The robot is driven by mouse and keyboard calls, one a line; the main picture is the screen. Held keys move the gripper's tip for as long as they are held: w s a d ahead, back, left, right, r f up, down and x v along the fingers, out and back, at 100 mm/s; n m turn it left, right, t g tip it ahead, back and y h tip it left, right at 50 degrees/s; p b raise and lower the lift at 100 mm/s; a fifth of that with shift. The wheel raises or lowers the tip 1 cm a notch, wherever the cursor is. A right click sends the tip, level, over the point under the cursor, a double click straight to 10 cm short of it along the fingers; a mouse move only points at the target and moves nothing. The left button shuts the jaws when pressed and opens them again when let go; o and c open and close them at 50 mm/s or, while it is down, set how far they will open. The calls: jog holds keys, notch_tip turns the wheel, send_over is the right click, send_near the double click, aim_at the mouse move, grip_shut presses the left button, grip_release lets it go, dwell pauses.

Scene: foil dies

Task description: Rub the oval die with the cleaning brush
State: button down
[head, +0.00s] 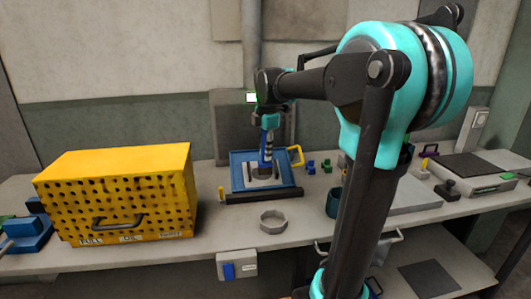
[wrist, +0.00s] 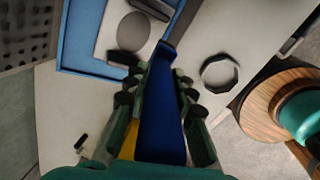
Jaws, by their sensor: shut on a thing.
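My gripper (wrist: 158,95) is shut on the blue handle of the cleaning brush (wrist: 167,115) in the wrist view. The handle runs up the picture to a dark end beside the white plate. The bristles cannot be made out. The grey oval die (wrist: 133,31) lies on a white plate in the blue tray (wrist: 90,68), just up and left of the brush's far end. Whether the brush touches the die cannot be told. In the head view my gripper (head: 266,158) points down over the blue tray (head: 236,157) and partly hides what lies in it.
A yellow perforated box (head: 118,195) stands left of the tray. A grey ring (head: 272,222) lies in front of it. Several green and blue blocks (head: 325,167) and a teal cup (head: 334,203) are to the right. The bench front is mostly clear around the ring.

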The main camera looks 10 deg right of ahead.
jog(key=shift+s+r, duration=0.4)
jog(key=shift+r, duration=0.3)
jog(key=shift+s+r, duration=0.35)
jog(key=shift+r, duration=0.3)
